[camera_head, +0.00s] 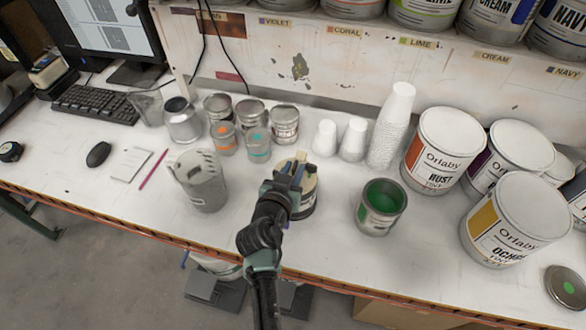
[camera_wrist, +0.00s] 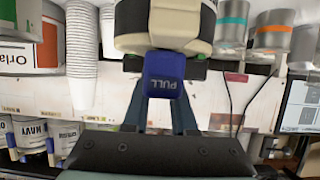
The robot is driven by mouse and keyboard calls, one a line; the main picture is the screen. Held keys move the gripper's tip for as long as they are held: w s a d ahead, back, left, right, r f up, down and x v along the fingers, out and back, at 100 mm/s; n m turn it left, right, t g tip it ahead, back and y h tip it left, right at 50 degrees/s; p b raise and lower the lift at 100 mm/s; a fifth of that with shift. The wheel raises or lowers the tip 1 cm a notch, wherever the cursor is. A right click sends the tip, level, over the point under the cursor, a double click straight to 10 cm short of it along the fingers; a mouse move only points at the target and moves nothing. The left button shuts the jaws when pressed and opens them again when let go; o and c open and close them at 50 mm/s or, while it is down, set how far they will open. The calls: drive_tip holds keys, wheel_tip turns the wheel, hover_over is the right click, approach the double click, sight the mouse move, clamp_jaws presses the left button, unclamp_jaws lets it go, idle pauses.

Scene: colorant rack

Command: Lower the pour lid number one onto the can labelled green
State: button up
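The can with green paint (camera_head: 381,207) stands open on the bench, right of my gripper, with a green label patch on its side. A cream pour lid (camera_head: 309,184) shows behind my gripper (camera_head: 288,178), over a can-like body; I cannot tell if it rests there. In the wrist view the lid (camera_wrist: 165,42) is at the top, with a blue tab marked PULL (camera_wrist: 166,82) between my fingertips. The finger pads flank the tab closely and appear shut on it. The lid's number cannot be read, and my arm hides part of it.
A grey container (camera_head: 200,182) stands to the left, with several small cans behind it. White cup stacks (camera_head: 392,125) stand behind. Large Orlaby cans, rust (camera_head: 440,150) and ochre (camera_head: 512,220), stand to the right. A flat lid with a green dot (camera_head: 567,288) lies front right.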

clamp_jaws()
idle(1.5)
drive_tip(key=shift+r, duration=0.55)
drive_tip(key=shift+r, duration=0.1)
